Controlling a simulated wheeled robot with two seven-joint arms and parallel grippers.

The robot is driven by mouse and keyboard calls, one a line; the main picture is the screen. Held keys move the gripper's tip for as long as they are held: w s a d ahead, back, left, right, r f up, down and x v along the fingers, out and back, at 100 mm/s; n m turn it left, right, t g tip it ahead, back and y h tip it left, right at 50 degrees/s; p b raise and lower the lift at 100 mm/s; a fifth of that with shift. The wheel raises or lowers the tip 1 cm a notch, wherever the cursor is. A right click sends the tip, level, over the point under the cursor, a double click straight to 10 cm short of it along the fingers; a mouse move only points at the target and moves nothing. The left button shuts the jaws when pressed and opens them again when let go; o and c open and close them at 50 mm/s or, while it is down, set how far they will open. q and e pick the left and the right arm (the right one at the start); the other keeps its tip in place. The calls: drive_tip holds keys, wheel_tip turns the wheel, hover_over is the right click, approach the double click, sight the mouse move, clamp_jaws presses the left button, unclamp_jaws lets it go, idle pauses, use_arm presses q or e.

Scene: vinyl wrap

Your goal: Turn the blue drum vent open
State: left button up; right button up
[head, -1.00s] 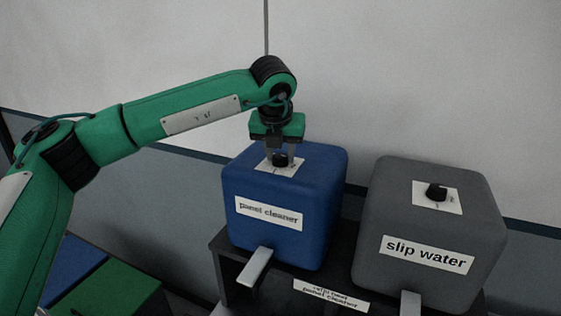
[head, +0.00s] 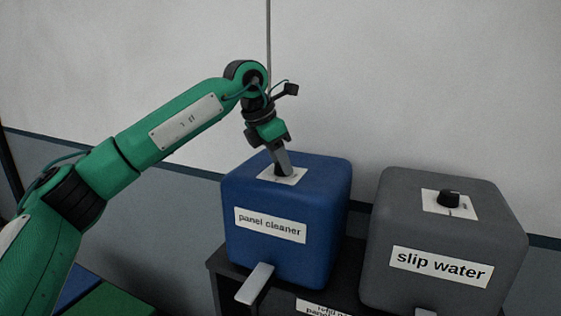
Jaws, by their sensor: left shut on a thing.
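The blue drum (head: 290,237), labelled "panel cleaner", stands on a dark stand in the middle of the head view. Its vent sits on a white plate (head: 294,179) on the drum's top. My left gripper (head: 283,171) comes down over the vent from above, a little tilted. Its fingers are shut on the vent knob, which they mostly hide, so the knob's angle cannot be read. My right gripper is not in view.
A grey drum (head: 440,236) labelled "slip water" stands to the right, with a black knob (head: 449,198) on a white plate. A flat light lever (head: 255,284) sticks out below the blue drum. A wall rises behind both drums.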

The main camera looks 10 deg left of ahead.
use_arm(q)
drive_tip(key=m+g, duration=0.1)
drive_tip(key=m, duration=0.1)
drive_tip(key=m+p, duration=0.1)
drive_tip(key=m, duration=0.2)
drive_tip(key=shift+w+a+g+h, duration=0.1)
drive_tip(key=shift+g+h, duration=0.3)
drive_tip(key=shift+p, duration=0.3)
drive_tip(key=o, duration=1)
drive_tip(key=shift+a+r+b, duration=0.2)
drive_tip(key=shift+r+b, duration=0.1)
drive_tip(key=shift+r, duration=0.2)
drive_tip(key=shift+b+v, duration=1.25)
drive_tip(key=shift+v, duration=5.1)
